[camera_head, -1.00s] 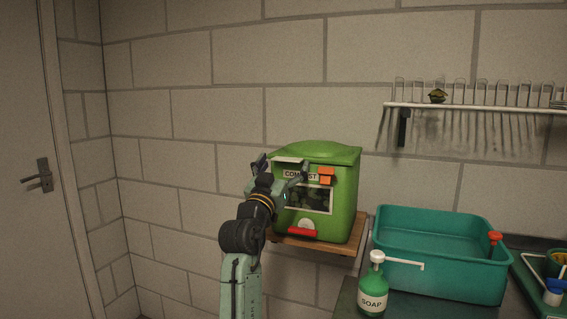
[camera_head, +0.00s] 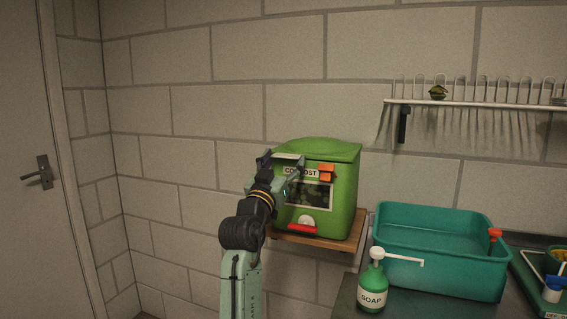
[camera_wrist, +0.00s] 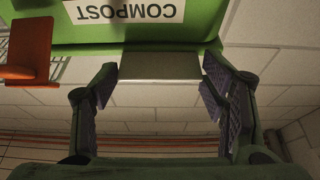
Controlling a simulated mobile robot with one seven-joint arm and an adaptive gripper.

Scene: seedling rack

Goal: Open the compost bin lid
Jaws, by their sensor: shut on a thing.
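The green compost bin (camera_head: 342,200) has a COMPOST label, a dark window and a red tab low on its front. Its green lid (camera_head: 325,148) lies closed on top. A pale flat lip handle (camera_wrist: 160,67) sticks out from the bin's upper front. My gripper (camera_head: 281,160) is at the bin's upper front left. In the wrist view, my gripper (camera_wrist: 160,82) has one finger at each side edge of the lip handle and is shut on it. An orange latch (camera_head: 326,171) sits right of the label and also shows in the wrist view (camera_wrist: 30,50).
The bin stands on a wooden shelf (camera_head: 318,242) at the block wall. To the right are a teal basin (camera_head: 440,268), a soap bottle (camera_head: 371,288) and a wire rack (camera_head: 470,104). A door (camera_head: 30,130) is at far left. Wall space left of the bin is clear.

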